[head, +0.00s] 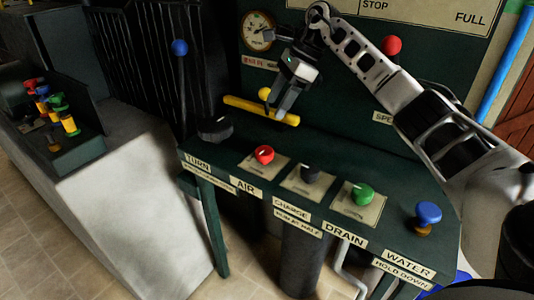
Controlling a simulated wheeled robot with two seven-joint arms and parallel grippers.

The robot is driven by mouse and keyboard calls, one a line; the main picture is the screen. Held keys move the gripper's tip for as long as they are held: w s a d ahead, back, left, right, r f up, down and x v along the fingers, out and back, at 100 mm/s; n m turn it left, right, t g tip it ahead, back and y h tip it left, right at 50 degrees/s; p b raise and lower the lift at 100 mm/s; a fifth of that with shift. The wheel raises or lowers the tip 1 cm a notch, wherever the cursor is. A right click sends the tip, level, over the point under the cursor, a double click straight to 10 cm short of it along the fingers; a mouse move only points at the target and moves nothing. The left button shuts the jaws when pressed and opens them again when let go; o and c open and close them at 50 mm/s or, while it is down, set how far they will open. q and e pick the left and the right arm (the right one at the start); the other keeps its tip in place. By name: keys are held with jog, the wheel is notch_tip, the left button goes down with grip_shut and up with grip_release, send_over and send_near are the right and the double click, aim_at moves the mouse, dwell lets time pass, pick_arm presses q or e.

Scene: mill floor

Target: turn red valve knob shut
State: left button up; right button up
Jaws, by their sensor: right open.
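The red valve knob (264,154) sits on a pale plate on the dark green console, behind the AIR label, with a light pointer mark on its top. My right gripper (280,112) is open and points down above and behind the red knob, apart from it. It overlaps a yellow bar (242,104) in the picture; I cannot tell if they touch. My left gripper is not in view.
A black knob (310,173), a green knob (363,193) and a blue button (428,213) stand to the right of the red knob. A dark knob (215,129) is to its left. A red ball (391,45) and a gauge (258,31) are on the back panel.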

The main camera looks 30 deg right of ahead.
aim_at(265, 150)
jog(key=shift+h, duration=0.6)
jog(key=x, duration=0.4)
jog(key=d+x, duration=0.1)
jog(key=x, duration=0.3)
jog(key=s+d+f+x, duration=0.1)
jog(key=x, duration=0.4)
jog(key=c, duration=1)
